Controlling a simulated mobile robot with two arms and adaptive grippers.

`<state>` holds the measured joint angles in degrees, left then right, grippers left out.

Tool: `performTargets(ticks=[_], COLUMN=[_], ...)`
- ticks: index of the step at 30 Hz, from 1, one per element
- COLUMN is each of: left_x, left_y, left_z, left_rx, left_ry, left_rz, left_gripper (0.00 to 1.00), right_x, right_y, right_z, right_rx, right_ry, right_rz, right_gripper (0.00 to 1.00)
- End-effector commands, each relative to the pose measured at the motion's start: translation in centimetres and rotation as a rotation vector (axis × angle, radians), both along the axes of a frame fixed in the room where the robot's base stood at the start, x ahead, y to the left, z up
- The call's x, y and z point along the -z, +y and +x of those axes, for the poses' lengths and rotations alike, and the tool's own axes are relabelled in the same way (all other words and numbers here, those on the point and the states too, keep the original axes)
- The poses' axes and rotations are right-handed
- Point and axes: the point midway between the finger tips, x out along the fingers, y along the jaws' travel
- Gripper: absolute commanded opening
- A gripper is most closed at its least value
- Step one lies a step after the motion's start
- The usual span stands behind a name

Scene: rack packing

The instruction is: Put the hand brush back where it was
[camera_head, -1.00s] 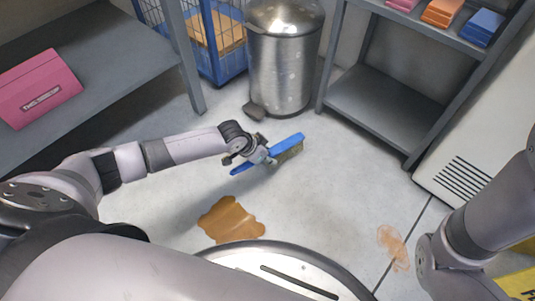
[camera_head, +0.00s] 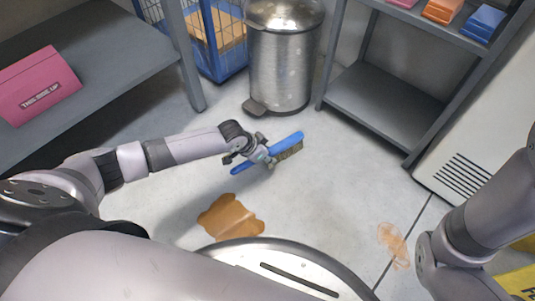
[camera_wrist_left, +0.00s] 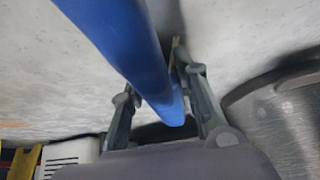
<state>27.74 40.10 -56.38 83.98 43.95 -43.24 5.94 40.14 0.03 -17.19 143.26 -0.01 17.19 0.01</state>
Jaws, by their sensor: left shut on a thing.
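The hand brush (camera_head: 289,143) has a blue body and short tan bristles. It is in the middle of the head view, held above the grey floor. My left gripper (camera_head: 264,158) is shut on it about midway along its length. In the left wrist view, the blue brush (camera_wrist_left: 130,45) runs between the two fingers of my left gripper (camera_wrist_left: 160,105). The right arm shows at the right edge, but its gripper is out of view.
A steel pedal bin (camera_head: 280,65) stands behind the brush. Grey shelves (camera_head: 385,105) are at the right and a grey shelf (camera_head: 110,85) with a pink box (camera_head: 38,86) at the left. Brown spills (camera_head: 230,217) and (camera_head: 394,245) mark the floor.

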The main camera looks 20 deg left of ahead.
Motion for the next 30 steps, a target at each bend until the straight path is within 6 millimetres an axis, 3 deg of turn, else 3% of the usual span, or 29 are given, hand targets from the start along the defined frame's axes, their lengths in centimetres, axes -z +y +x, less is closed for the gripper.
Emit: performTargets(ticks=[2,3,13,23,30], left_x=[0.1,0.2,0.2,0.2,-2.1], left_y=[0.0,0.0,0.0,0.1,0.8], left_z=[0.1,0.1,0.0,-0.1,-1.2], left_rx=[0.000,0.000,0.000,0.000,0.002], left_ry=[-0.002,-0.002,-0.001,0.002,0.000], left_rz=[-0.001,-0.001,-0.001,0.001,0.001], left_gripper=[0.00,0.29,0.51,0.52,0.52], right_x=[0.1,0.1,0.0,0.1,0.0], right_y=[0.0,0.0,0.0,0.0,0.0], right_z=[0.0,0.0,0.0,0.2,0.1], right_rx=[0.000,0.000,0.000,0.000,0.000], right_ry=[0.000,0.000,0.001,0.006,0.003], right_rz=[0.000,0.000,0.000,0.002,0.001], right_gripper=[0.41,0.41,0.41,0.41,0.41])
